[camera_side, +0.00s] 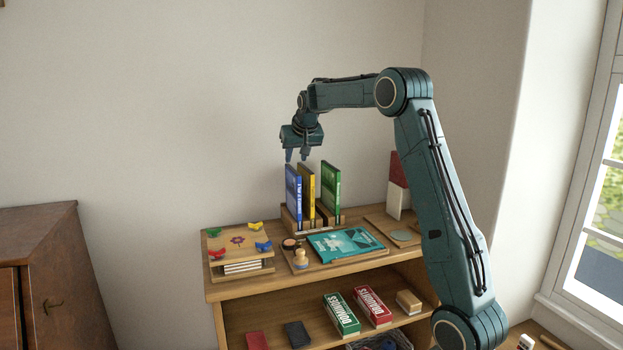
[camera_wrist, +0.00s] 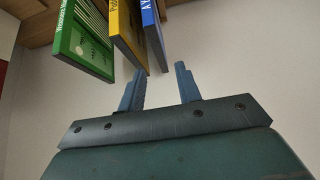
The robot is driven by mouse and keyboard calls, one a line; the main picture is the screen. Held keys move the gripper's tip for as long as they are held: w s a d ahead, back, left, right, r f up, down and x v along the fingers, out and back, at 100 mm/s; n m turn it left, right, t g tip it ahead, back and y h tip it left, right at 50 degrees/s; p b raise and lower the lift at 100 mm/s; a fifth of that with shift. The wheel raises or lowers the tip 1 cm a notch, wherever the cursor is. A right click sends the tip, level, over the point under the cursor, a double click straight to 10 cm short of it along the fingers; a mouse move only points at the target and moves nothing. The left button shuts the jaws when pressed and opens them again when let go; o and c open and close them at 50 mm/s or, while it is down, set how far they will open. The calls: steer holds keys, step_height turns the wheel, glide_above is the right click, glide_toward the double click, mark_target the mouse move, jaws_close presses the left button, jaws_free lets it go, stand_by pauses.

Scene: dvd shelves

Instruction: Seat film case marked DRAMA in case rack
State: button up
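The case rack (camera_side: 290,221) is a low wooden block on the shelf top. A blue case (camera_side: 293,195), a yellow case (camera_side: 307,192) and a green case (camera_side: 330,187) stand upright in it, with a gap between yellow and green. A teal case (camera_side: 347,244) lies flat on a wooden tray in front. I cannot read DRAMA on any case. My gripper (camera_side: 297,158) is open and empty just above the blue and yellow cases. In the wrist view, the gripper fingers (camera_wrist: 160,74) are spread, with the green (camera_wrist: 84,42), yellow (camera_wrist: 128,32) and blue (camera_wrist: 154,36) cases beyond them.
A stamp (camera_side: 301,260) and a round dark-topped tin (camera_side: 290,244) sit left of the teal case. A wooden press with coloured wing nuts (camera_side: 240,248) stands further left. A red and white upright piece (camera_side: 397,185) is at the right. Domino boxes (camera_side: 341,313) lie on the lower shelf.

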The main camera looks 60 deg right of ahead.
steer(key=shift+v, duration=1.1)
steer(key=shift+a, duration=0.15)
steer(key=s+a+r+n+y, duration=0.15)
steer(key=s+a, duration=0.35)
steer(key=a, duration=0.6)
steer(key=s+a+r+n+y, duration=0.1)
steer(key=s+a+r+n, duration=0.3)
steer(key=a, duration=0.8)
steer(key=s+a+f+n+y, duration=0.1)
steer(key=s+a+f, duration=0.4)
steer(key=s, duration=0.5)
steer(key=s+a+f+n+y, duration=0.1)
steer(key=s+a+f+n, duration=0.1)
steer(key=s+a+f, duration=0.4)
steer(key=s+a, duration=0.2)
steer(key=s, duration=0.2)
steer(key=shift+s+a+y, duration=0.2)
steer(key=shift+a+y, duration=0.1)
steer(key=shift+y, duration=0.05)
